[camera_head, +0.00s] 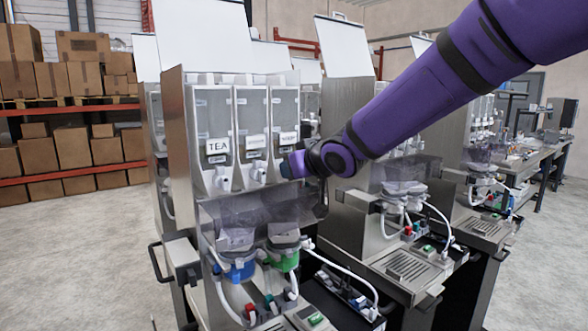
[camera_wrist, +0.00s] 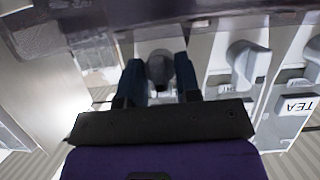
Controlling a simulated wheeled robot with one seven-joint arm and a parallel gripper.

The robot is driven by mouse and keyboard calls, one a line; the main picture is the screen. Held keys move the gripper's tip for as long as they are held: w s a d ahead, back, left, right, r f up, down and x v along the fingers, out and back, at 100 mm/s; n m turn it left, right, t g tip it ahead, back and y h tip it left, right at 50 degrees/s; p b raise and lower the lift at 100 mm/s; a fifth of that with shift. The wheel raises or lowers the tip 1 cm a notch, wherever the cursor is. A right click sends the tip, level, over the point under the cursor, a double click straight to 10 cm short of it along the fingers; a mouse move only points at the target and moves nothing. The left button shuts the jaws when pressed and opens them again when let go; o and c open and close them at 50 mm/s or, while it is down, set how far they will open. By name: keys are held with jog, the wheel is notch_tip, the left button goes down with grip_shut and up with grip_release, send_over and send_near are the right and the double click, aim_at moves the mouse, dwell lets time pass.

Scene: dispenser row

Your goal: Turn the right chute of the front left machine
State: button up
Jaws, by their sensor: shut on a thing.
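The front left machine (camera_head: 176,150) has three clear-fronted canisters in a row, the left one labelled TEA. Below them are white chutes: the left chute (camera_head: 222,178) and the middle chute (camera_head: 257,173). The right chute is hidden behind my gripper (camera_head: 289,166) in the head view. In the wrist view, my gripper's two dark blue fingers (camera_wrist: 160,66) are shut on the right chute (camera_wrist: 160,72), whose rounded grey end shows between them. The middle chute also shows in the wrist view (camera_wrist: 248,64), to the right and apart from the fingers.
Below the chutes are a clear smoky cover (camera_head: 255,212), a blue-rimmed cup (camera_head: 240,270), a green-rimmed cup (camera_head: 285,260) and white hoses. A second machine (camera_head: 345,190) stands close on the right. Open floor (camera_head: 80,260) lies to the left, before shelves of boxes.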

dwell(0.5)
jog(key=o, duration=0.6)
jog(key=shift+v, duration=5.4)
jog(key=shift+d, duration=0.1)
